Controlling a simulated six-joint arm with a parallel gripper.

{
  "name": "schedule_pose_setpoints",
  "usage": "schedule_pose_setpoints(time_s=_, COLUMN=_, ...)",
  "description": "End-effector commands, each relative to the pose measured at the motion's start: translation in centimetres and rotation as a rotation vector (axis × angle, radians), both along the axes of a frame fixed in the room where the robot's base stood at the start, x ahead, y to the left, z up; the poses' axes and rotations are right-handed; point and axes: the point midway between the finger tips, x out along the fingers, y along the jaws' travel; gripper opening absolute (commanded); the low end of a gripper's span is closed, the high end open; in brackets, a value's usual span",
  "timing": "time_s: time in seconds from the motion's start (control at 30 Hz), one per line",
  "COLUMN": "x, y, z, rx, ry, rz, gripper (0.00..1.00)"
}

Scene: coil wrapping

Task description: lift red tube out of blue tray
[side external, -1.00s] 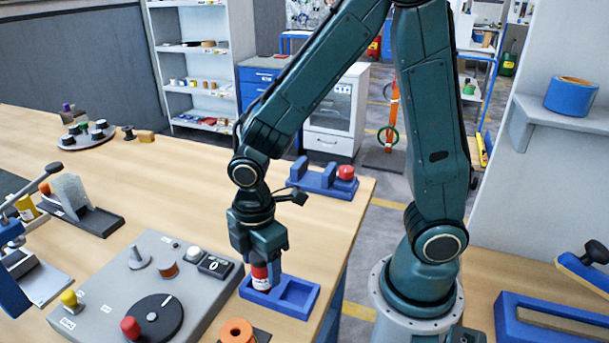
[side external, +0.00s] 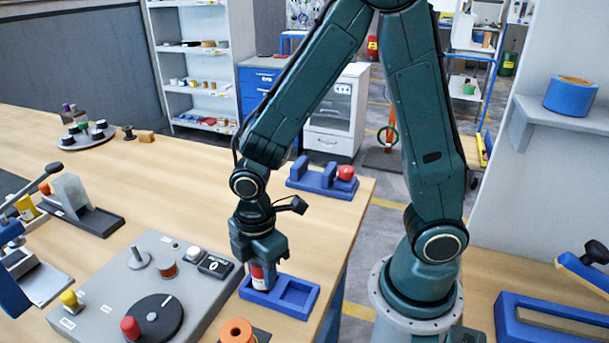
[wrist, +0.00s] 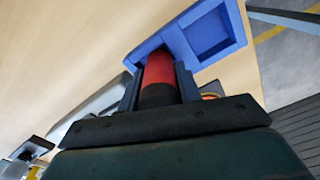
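The red tube (side external: 258,273), with a white label band, stands upright in the left pocket of the blue tray (side external: 300,293). My gripper (side external: 262,266) points down over it, with its fingers around the tube's upper part. In the wrist view the red tube (wrist: 159,68) lies between the two fingers of my gripper (wrist: 159,88), and its near end is in dark shadow. The fingers are very close to its sides; I cannot tell whether they press on it. The tube's foot is inside the blue tray (wrist: 150,45). The tray's right pocket is empty.
A grey panel (side external: 110,280) with knobs and a dark dial stands just left of the tray. An orange ring (side external: 237,331) lies in front. A blue stand (side external: 322,180) with a red round piece is behind. Bare table lies behind the tray.

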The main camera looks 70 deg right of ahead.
Motion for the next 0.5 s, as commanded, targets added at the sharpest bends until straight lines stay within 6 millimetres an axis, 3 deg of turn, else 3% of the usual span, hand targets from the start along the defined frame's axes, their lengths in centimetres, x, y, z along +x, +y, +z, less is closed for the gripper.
schedule_pose_setpoints(time_s=0.07, x=0.01, y=0.0, z=0.01, rx=0.0, ry=-0.001, rz=0.0, gripper=0.1)
schedule_pose_setpoints(time_s=0.5, x=0.04, y=0.01, z=0.39, rx=0.001, ry=-0.001, rz=0.0, gripper=0.1)
